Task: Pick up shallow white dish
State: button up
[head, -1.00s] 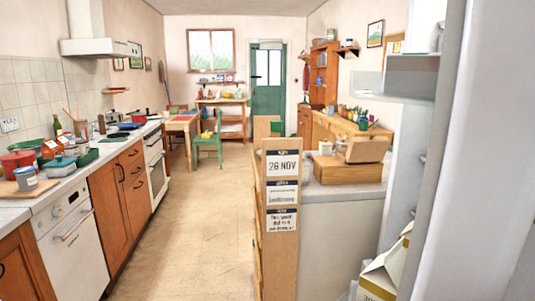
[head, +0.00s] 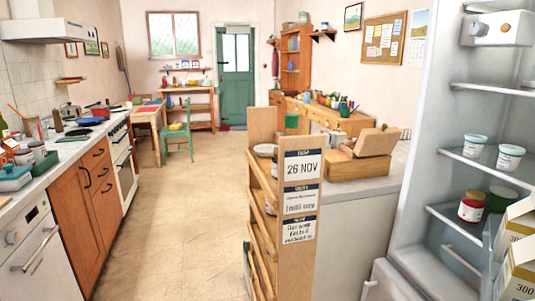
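A small white round item, possibly the shallow white dish (head: 265,149), shows at the top of the wooden rack (head: 262,205), partly hidden by the rack's end panel. It is too small to be sure of its shape. My gripper is not in view.
An open fridge (head: 420,215) with white tubs (head: 510,157), a jar (head: 471,206) and cartons (head: 518,262) fills the right side. A counter (head: 375,189) stands behind the rack. Cabinets (head: 85,205) line the left. The floor (head: 175,215) between is clear.

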aim_at(264, 150)
jog(key=i+j+z, duration=0.2)
jog(key=z, duration=0.3)
jog(key=i+j+z, duration=0.25)
jog(key=z, duration=0.2)
jog(key=i+j+z, duration=0.1)
jog(key=j, duration=0.2)
jog(key=i+j+z, duration=0.1)
jog(key=j, duration=0.25)
jog(key=i+j+z, duration=0.1)
jog(key=j, duration=0.25)
jog(key=i, duration=0.1)
